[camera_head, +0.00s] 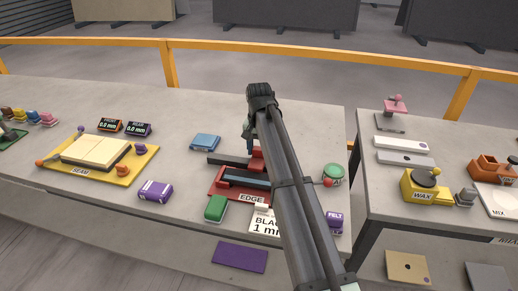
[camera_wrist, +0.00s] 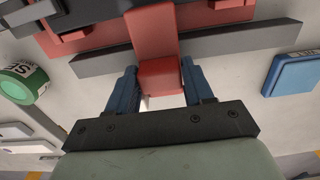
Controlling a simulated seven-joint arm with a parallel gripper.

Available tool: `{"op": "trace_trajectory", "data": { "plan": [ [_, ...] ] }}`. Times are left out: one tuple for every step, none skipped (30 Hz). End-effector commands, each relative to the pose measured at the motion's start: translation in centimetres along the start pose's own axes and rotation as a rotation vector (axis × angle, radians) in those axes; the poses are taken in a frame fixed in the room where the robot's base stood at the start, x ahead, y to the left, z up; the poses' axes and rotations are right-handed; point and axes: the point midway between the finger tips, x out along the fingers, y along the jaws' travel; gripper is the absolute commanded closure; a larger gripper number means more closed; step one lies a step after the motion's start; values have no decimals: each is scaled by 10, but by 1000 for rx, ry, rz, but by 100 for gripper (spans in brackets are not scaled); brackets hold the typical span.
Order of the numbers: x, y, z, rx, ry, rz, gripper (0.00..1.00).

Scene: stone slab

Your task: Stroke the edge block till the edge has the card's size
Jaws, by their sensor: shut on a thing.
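The red edge block (camera_wrist: 152,35) is between the blue fingers of my gripper (camera_wrist: 160,85) in the wrist view. My gripper is shut on its near end. Its far part lies across a dark grey bar (camera_wrist: 240,42) of the red edge station (camera_wrist: 205,14). In the head view my gripper (camera_head: 248,140) is at the station's back side, and my arm hides part of the block (camera_head: 257,153). The station, labelled EDGE (camera_head: 251,198), holds dark bars. The white card (camera_head: 264,224) in front reads "BLA" and "1 m"; my arm covers the rest. The edge's size cannot be read.
A blue block (camera_head: 205,142) stands left of the station, a green block (camera_head: 215,208) in front, and a green round tin (camera_head: 333,174) at right. A purple packet (camera_head: 156,191) and the yellow SEAM station (camera_head: 130,168) are farther left. A gap separates the right table.

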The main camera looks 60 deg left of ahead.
Motion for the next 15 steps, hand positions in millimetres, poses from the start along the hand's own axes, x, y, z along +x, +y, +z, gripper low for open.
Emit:
{"op": "trace_trajectory", "data": {
  "plan": [
    [0,-1,0,0,0,0,100],
    [0,-2,0,0,0,0,100],
    [0,-4,0,-1,0,0,100],
    [0,-6,-1,-1,0,0,100],
    [0,-9,-1,-1,0,0,100],
    [0,-15,-1,-1,0,0,100],
    [-1,-20,-1,-1,0,0,100],
    [-1,-26,-1,-2,0,0,100],
    [-1,-34,-2,-3,0,0,100],
    [-1,-41,-2,-3,0,0,100],
    [-1,-48,-2,-3,0,0,100],
    [-1,-59,-2,-3,0,0,100],
    [-1,-66,-2,-3,0,0,100],
    [-1,-74,-2,-3,0,0,100],
    [-1,-83,-2,-3,0,0,100]
  ]
}}
